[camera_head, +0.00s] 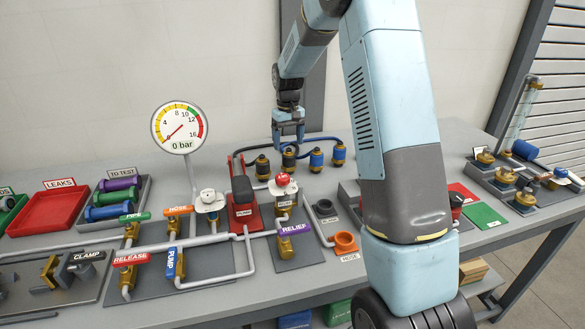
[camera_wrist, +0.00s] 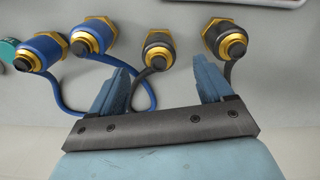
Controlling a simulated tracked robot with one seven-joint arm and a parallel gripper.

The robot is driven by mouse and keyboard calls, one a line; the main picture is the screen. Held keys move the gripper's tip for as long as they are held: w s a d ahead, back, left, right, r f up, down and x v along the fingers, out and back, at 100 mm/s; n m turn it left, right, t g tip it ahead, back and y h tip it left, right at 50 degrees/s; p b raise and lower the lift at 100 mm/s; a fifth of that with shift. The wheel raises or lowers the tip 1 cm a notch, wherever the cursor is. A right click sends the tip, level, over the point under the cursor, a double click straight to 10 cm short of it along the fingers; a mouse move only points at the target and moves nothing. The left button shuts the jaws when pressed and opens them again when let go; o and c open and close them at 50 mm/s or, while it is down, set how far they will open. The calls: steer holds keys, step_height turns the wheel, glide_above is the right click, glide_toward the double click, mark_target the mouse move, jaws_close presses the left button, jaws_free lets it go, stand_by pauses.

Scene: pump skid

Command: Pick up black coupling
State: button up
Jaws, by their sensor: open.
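Two black couplings with brass collars stand upright at the back of the bench. The left black coupling (camera_head: 262,166) and the right black coupling (camera_head: 288,159) have black hoses. In the wrist view, one black coupling (camera_wrist: 158,48) shows between and beyond my fingers. The other black coupling (camera_wrist: 223,40) is beyond the right finger. My gripper (camera_head: 289,138) is open and empty, above the coupling row. Its two blue fingers (camera_wrist: 160,72) point toward the couplings without visible contact.
Two blue couplings (camera_head: 316,160) (camera_head: 339,154) stand to the right in the same row, with blue hoses. A pressure gauge (camera_head: 179,125) reading 0 bar, red valve parts and pipes stand nearer the front left. A red tray (camera_head: 55,209) lies further left.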

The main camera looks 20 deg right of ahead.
mark_target(289, 154)
steer(key=shift+w+f, duration=0.2)
steer(key=shift+f, duration=3)
steer(key=c, duration=1.3)
steer(key=shift+o, duration=0.2)
steer(key=shift+r, duration=0.2)
steer(key=shift+r, duration=0.35)
step_height(289, 154, up, 2)
steer(key=shift+r, duration=0.25)
steer(key=s+a+r, duration=0.1)
steer(key=s+r, duration=0.8)
steer(key=s, duration=0.5)
steer(key=shift+r, duration=0.25)
